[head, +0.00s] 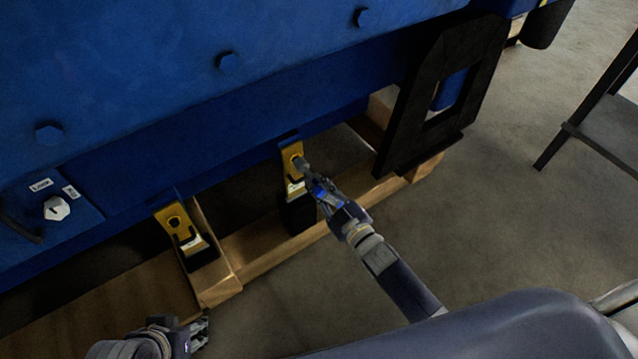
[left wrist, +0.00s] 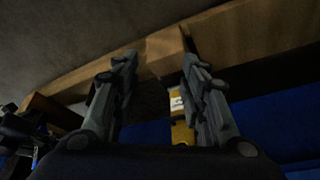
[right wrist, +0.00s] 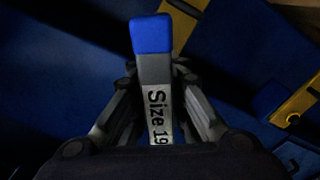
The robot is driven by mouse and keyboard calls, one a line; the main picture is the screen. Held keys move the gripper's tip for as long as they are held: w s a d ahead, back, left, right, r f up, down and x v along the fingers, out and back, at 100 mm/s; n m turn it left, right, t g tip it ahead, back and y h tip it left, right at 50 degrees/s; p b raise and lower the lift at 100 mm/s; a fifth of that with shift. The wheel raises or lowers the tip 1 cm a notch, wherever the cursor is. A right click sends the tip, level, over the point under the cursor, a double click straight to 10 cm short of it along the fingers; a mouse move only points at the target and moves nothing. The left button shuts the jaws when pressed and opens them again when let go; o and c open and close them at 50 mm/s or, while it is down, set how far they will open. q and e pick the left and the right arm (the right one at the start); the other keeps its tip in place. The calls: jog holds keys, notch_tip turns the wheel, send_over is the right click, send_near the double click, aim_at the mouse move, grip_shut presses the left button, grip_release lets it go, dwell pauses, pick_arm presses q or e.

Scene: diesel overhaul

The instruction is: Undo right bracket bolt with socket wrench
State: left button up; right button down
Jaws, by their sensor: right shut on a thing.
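The right yellow bracket (head: 291,152) hangs from the lower edge of the blue engine block. My right gripper (head: 322,192) is shut on the socket wrench (head: 302,164), whose grey end is at the bracket face. The bolt there is hidden, and I cannot tell whether the socket is seated on it. In the right wrist view the wrench (right wrist: 152,75) shows a blue end and a "Size 19" label between the fingers. My left gripper (head: 203,328) is low at the bottom left, away from the brackets. Its fingers are apart and empty in the left wrist view (left wrist: 158,75).
A second yellow bracket (head: 170,214) is to the left. Wooden beams (head: 262,258) lie under the engine. A black frame-shaped bracket (head: 388,150) stands right of the right bracket. A dark stand (head: 590,130) is at far right. The floor between is clear.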

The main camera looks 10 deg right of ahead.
aim_at(332, 200)
jog(key=shift+s+d+r+p, duration=0.1)
jog(key=shift+s+d+p, duration=0.15)
jog(key=shift+s, duration=0.25)
pick_arm(q)
jog(key=shift+s+a+r+g+p, duration=0.15)
jog(key=shift+s+g, duration=0.05)
jog(key=shift+s, duration=0.3)
jog(key=shift+s+a+r+g+p, duration=0.15)
jog(key=shift+s+g, duration=0.05)
jog(key=shift+s, duration=0.25)
pick_arm(e)
jog(key=shift+s+d, duration=0.2)
jog(key=shift+s, duration=0.45)
jog(key=shift+s+d, duration=0.1)
jog(key=shift+s, duration=0.15)
jog(key=shift+p+v, duration=0.7)
jog(key=shift+v, duration=0.35)
pick_arm(q)
jog(key=p+x, duration=0.1)
jog(key=x, duration=0.3)
pick_arm(e)
jog(key=v, duration=0.3)
jog(key=shift+s+d, duration=0.1)
jog(key=shift+s, duration=0.1)
